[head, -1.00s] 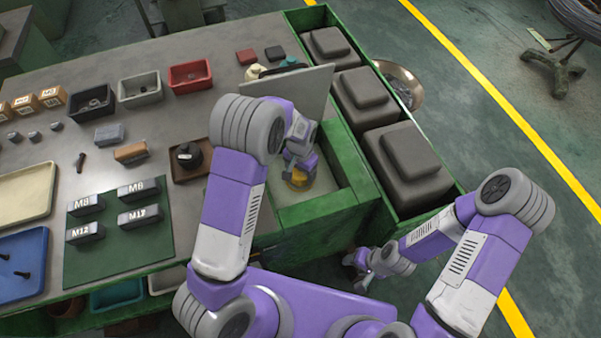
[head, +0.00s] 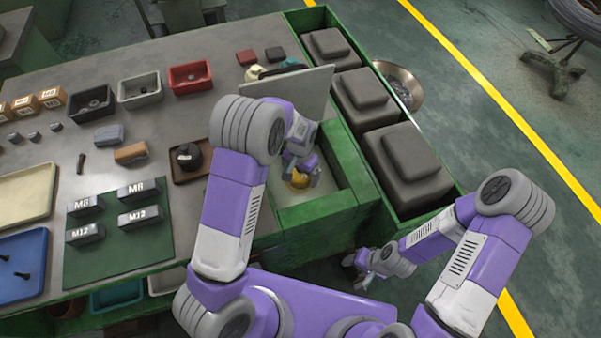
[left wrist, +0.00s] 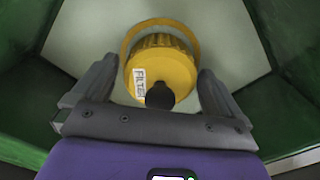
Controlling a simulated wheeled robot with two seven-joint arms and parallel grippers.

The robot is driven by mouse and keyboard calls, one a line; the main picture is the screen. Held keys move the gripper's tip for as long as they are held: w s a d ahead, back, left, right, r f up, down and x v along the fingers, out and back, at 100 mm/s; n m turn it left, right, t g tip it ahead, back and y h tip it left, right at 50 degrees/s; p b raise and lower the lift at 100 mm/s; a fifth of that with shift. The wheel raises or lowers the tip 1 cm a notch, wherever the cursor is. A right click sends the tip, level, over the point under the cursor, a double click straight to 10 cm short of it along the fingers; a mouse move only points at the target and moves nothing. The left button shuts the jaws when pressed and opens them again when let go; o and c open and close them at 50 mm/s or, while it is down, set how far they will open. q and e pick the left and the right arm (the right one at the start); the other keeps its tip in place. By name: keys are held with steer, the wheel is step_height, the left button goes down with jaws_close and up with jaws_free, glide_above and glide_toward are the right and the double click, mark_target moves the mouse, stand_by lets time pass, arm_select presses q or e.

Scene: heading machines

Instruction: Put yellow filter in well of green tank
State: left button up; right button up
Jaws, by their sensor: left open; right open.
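The yellow filter (left wrist: 174,66), with a white FILTER label and a dark knob, stands inside the green tank (left wrist: 285,115), in or over a yellow ring on its pale floor. Whether it is fully seated I cannot tell. In the head view the filter (head: 299,181) is partly hidden by my left gripper (head: 303,176). In the left wrist view my left gripper (left wrist: 158,90) is open, with its fingers on both sides of the filter's near end and gaps showing. My right gripper (head: 361,270) is open and low, outside the tank at the bench's front.
A raised pale lid (head: 300,92) stands behind the tank. Dark grey stacked blocks (head: 403,165) fill the green bay to its right. A green mat (head: 120,230) with labelled blocks and a small brown tray (head: 190,160) lie to the left.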

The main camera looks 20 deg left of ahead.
arm_select(q)
step_height(320, 180, up, 11)
steer(key=shift+r+p, duration=0.15)
steer(key=shift+p, duration=0.5)
